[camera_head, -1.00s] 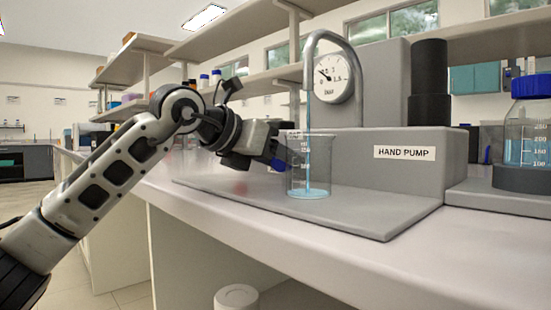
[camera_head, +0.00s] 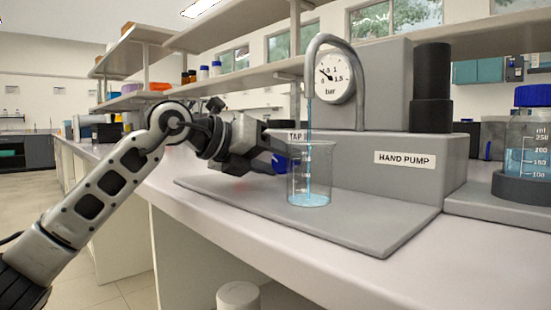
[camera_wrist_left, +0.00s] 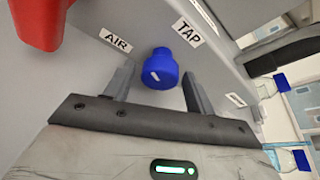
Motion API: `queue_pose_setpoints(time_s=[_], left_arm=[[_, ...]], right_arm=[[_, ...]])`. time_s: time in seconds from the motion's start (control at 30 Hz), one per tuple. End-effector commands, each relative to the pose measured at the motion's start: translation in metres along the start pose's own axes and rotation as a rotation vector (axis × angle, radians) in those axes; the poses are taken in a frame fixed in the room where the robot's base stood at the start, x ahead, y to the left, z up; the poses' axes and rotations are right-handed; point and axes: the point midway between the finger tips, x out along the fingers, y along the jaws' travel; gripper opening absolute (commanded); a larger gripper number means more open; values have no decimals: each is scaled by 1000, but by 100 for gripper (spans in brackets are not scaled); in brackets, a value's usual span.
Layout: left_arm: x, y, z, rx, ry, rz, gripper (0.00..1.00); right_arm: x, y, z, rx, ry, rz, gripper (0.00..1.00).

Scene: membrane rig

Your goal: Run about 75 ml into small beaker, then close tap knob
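The small beaker (camera_head: 309,178) stands upright on the grey base plate under the bent spout (camera_head: 322,42). A thin blue stream (camera_head: 310,125) runs from the spout into it, and a shallow layer of blue liquid lies at its bottom; the exact level cannot be read. My left gripper (camera_wrist_left: 158,74) is open, with one finger on either side of the knob and gaps visible. In the head view the knob (camera_head: 280,163) is partly hidden. My right gripper is out of view.
A pressure gauge (camera_head: 334,77) and the HAND PUMP housing (camera_head: 405,150) stand behind the beaker. A blue-capped bottle (camera_head: 527,150) stands at the right. In the wrist view, a red part (camera_wrist_left: 40,20) is near the AIR label. The front of the base plate (camera_head: 370,228) is clear.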

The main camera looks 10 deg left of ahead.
Motion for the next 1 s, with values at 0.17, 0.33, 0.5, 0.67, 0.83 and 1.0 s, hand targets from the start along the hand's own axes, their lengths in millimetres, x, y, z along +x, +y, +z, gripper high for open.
queue_pose_setpoints(time_s=[0.17, 0.33, 0.5, 0.67, 0.83, 1.0], left_arm=[[0, 0, 0, 2, 0, 1, 61], [-2, 0, 0, 2, -1, 1, 61], [-23, 0, 2, 3, -3, 3, 61], [-60, 0, 2, 3, -4, 6, 61], [-102, 0, 2, 1, -3, 5, 61], [-135, 0, 1, 2, -1, 4, 61]], right_arm=[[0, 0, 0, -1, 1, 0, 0], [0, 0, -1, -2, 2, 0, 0], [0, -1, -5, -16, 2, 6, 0], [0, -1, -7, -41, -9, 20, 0], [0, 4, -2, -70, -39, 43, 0], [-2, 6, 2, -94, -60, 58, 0]])
